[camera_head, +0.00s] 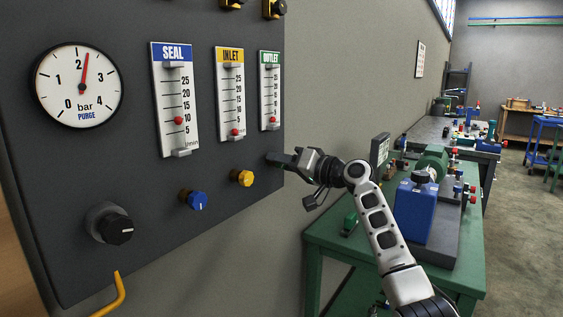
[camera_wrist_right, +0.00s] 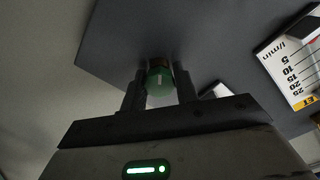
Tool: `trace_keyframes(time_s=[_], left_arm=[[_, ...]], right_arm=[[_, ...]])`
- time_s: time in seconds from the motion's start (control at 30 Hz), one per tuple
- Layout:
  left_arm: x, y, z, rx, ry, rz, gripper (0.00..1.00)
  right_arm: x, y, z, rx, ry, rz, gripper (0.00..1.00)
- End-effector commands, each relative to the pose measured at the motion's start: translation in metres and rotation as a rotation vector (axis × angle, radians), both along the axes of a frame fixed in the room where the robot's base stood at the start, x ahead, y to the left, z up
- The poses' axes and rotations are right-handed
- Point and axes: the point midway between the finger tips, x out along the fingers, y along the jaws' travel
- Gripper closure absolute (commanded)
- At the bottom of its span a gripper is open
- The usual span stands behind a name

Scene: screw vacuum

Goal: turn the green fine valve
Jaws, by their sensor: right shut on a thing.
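The green fine valve (camera_wrist_right: 159,79) is a small green knob on a brass stem at the panel's edge. It shows in the right wrist view between the two fingers of my right gripper (camera_wrist_right: 160,90), which is shut on it. In the head view my right gripper (camera_head: 275,159) reaches the panel (camera_head: 225,205) below the green-labelled OUTLET gauge (camera_head: 269,90) and hides the green knob. The red float in that gauge sits low, near the 5 mark. My left gripper is not in view.
A blue knob (camera_head: 197,200) and a yellow knob (camera_head: 242,178) sit left of my gripper. A black knob (camera_head: 117,229), a bar dial (camera_head: 79,84), and the SEAL (camera_head: 174,98) and INLET (camera_head: 230,92) gauges are further left. A green bench (camera_head: 325,236) with a pump stands right.

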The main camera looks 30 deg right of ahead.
Motion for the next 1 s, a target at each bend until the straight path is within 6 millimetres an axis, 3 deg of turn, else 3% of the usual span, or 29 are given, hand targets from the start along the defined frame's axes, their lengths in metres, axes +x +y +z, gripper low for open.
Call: trace_keyframes(time_s=[0.2, 0.23, 0.3, 0.67, 0.77, 1.0], left_arm=[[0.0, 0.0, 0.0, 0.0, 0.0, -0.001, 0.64], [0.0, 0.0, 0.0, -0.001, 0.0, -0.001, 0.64], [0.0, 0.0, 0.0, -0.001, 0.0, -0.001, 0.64], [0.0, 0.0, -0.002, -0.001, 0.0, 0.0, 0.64], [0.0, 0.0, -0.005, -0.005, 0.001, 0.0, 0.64], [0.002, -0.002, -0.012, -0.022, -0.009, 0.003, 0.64]], right_arm=[[0.0, 0.0, -0.001, -0.001, 0.002, 0.0, 0.93], [0.0, 0.0, -0.001, -0.001, 0.002, 0.0, 0.65], [0.0, 0.0, -0.001, -0.001, 0.002, 0.0, 0.48], [-0.004, -0.002, -0.001, -0.002, 0.0, -0.001, 0.48], [-0.015, -0.007, -0.002, -0.004, -0.001, -0.001, 0.48], [-0.066, -0.028, -0.005, -0.007, 0.002, -0.003, 0.48]])
